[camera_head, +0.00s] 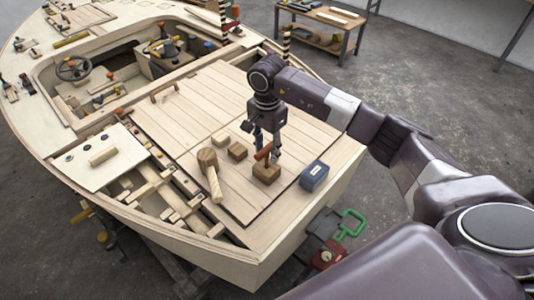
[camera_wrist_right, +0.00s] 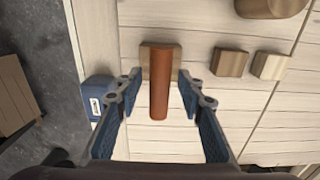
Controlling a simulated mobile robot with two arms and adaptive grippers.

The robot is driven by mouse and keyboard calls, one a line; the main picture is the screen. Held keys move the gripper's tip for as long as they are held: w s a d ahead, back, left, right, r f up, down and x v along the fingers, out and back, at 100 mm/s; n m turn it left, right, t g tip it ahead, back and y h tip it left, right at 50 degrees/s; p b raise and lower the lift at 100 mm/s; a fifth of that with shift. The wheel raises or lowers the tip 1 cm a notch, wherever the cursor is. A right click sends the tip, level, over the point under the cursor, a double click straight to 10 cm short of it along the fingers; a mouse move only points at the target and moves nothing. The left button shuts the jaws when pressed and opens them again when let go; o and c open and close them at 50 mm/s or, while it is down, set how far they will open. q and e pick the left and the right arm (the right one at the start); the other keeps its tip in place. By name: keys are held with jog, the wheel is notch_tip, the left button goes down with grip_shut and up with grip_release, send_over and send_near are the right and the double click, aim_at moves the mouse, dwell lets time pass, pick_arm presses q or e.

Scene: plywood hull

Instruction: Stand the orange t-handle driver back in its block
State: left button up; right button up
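The orange t-handle driver (camera_head: 263,153) shows at the small wooden block (camera_head: 266,174) near the front of the deck. In the right wrist view its handle (camera_wrist_right: 159,90) is a long orange bar that overlaps the block (camera_wrist_right: 146,56). I cannot see its shaft or tell whether it sits in the block's hole. My right gripper (camera_head: 267,152) points down over the block. In the wrist view its two blue-grey fingers (camera_wrist_right: 160,80) stand apart on either side of the handle, with a gap on both sides. My left gripper is in neither view.
A blue box (camera_head: 313,176) stands right of the block. A wooden mallet (camera_head: 209,173) and two small wood blocks, one dark (camera_head: 238,152) and one pale (camera_head: 220,139), lie to the left. The planked deck behind is mostly clear. The hull edge is close in front.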

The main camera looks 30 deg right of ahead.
notch_tip(320, 180, up, 10)
jog(key=shift+r, duration=0.15)
